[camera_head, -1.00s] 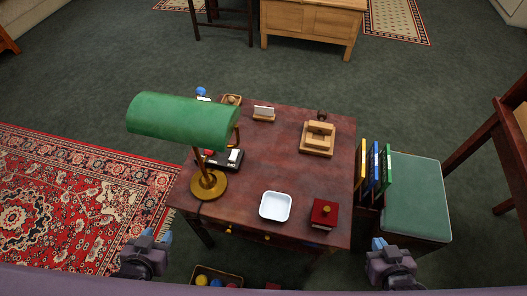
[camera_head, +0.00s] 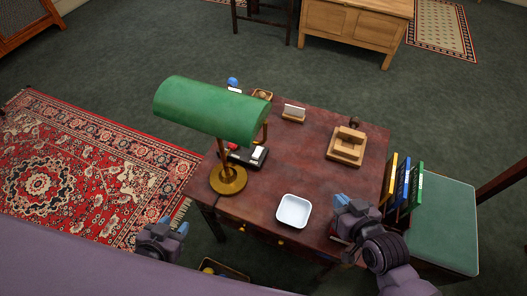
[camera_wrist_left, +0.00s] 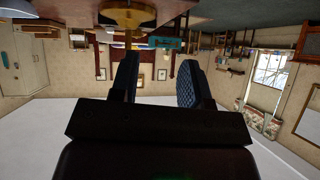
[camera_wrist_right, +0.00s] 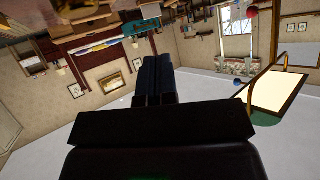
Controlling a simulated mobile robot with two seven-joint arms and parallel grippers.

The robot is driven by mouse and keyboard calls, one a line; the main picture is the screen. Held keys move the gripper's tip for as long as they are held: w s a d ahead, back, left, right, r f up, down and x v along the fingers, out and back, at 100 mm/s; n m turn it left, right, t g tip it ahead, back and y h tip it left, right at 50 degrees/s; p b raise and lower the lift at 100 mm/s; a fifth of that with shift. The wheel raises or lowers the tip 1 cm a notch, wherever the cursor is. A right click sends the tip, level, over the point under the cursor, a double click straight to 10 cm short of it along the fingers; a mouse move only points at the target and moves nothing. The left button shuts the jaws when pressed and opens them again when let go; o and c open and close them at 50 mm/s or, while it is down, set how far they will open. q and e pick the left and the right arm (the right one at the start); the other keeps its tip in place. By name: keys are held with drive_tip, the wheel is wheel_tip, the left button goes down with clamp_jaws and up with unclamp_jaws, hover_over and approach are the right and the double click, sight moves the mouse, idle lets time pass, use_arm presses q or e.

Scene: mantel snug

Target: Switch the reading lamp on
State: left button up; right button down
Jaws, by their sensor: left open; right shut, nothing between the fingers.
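The reading lamp (camera_head: 212,108) has a green shade, a brass post and a round brass base (camera_head: 229,180) on the left side of the dark red desk. Its base also shows at the top of the left wrist view (camera_wrist_left: 127,17). In the head view I see no glow from it, and the shade hides its bulb. My left gripper (camera_head: 165,222) is open and empty, in front of and left of the desk, apart from the lamp. My right gripper (camera_head: 343,199) is shut and empty above the desk's front right corner, far from the lamp.
A white dish (camera_head: 293,211) sits at the desk's front, between my grippers. A wooden stand (camera_head: 346,147), a card holder (camera_head: 293,113) and a black tray (camera_head: 240,156) are behind. Upright books (camera_head: 403,184) stand right, by a green-topped stool (camera_head: 445,220).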

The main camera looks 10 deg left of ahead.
use_arm(q)
drive_tip(key=shift+g, duration=0.5)
drive_tip(key=f+b, duration=0.6)
drive_tip(key=shift+s, duration=0.4)
use_arm(e)
drive_tip(key=w+a+r+n+g+y, duration=0.2)
drive_tip(key=w+a+n+g, duration=0.7)
drive_tip(key=w+a, duration=0.5)
drive_tip(key=shift+w+a+r+n, duration=0.35)
drive_tip(key=shift+a+r+n, duration=0.1)
drive_tip(key=shift+a+n, duration=0.55)
use_arm(q)
drive_tip(key=shift+w+r, duration=0.1)
